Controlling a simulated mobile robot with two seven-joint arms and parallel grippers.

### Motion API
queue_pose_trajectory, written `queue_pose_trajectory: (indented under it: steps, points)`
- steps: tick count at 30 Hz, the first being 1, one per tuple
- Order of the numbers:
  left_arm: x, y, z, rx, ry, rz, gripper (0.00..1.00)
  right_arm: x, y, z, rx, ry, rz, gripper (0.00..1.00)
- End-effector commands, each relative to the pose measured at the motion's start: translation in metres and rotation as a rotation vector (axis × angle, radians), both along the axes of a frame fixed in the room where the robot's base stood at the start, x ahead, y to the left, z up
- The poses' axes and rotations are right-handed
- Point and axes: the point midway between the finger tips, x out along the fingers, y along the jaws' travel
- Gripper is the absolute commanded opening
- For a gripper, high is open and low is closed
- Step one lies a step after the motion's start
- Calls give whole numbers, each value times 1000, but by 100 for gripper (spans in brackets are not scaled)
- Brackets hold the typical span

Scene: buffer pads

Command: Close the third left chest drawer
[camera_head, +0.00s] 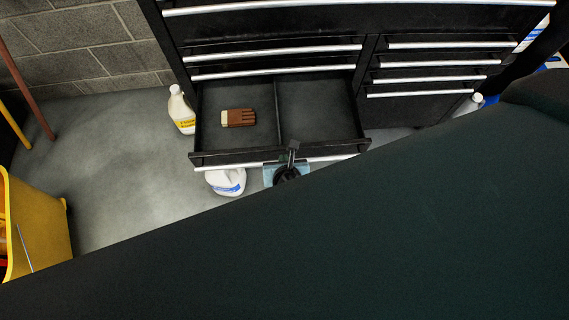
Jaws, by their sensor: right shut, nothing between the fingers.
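The black tool chest stands at the back, and its third left drawer (240,156) is pulled out. Inside, a divider splits it into two compartments. A brown block-like object with a pale end (238,118) lies in the left compartment; the right one looks empty. My right gripper (293,147) is shut and empty at the drawer's front edge, right of its middle. I cannot tell whether it touches the drawer front. A large dark form, likely my own arm, fills the lower right of the view. My left gripper is not in view.
A cream bottle (181,110) stands left of the open drawer and a white jug (226,181) stands below its front. A yellow bucket (36,225) is at the left edge. Other chest drawers are shut. Grey floor (120,165) is clear between bucket and chest.

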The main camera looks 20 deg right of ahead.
Motion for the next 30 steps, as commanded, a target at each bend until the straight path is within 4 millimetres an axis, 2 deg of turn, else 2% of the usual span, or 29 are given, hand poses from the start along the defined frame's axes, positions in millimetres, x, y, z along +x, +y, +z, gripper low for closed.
queue_pose_trajectory:
  steps: [3,7,23,26,30]
  points:
    - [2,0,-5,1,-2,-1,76,10,-3,-12,-1,1,0,0]
    - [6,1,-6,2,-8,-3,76,16,-5,-17,0,0,0,0]
    - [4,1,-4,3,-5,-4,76,22,-6,-18,-1,-2,0,0]
    - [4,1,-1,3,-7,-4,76,30,-9,-16,-2,-3,1,0]
    - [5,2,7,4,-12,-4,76,51,-15,-14,-5,-8,1,0]
